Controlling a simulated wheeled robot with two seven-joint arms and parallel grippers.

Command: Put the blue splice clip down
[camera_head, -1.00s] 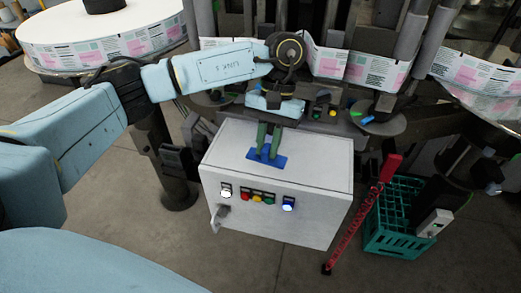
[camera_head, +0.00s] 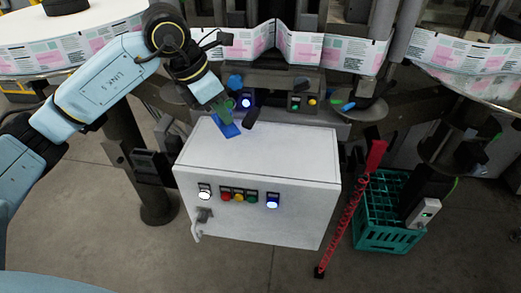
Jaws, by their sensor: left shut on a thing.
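My left gripper (camera_head: 224,114) comes in from the upper left and is tilted. Its green fingers are shut on the blue splice clip (camera_head: 229,130), a flat blue piece at the fingertips. The clip shows over the back left part of the white control box's top (camera_head: 270,152). I cannot tell whether it touches the top or hangs just above it. The fingers cover part of the clip. My right gripper is not in view.
The box front carries several coloured buttons (camera_head: 239,196) and a key switch (camera_head: 204,215). A dark handle-like piece (camera_head: 255,117) is near the box's back edge. A green crate (camera_head: 385,236) and red coiled cord (camera_head: 345,222) are at right. The box's right top is clear.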

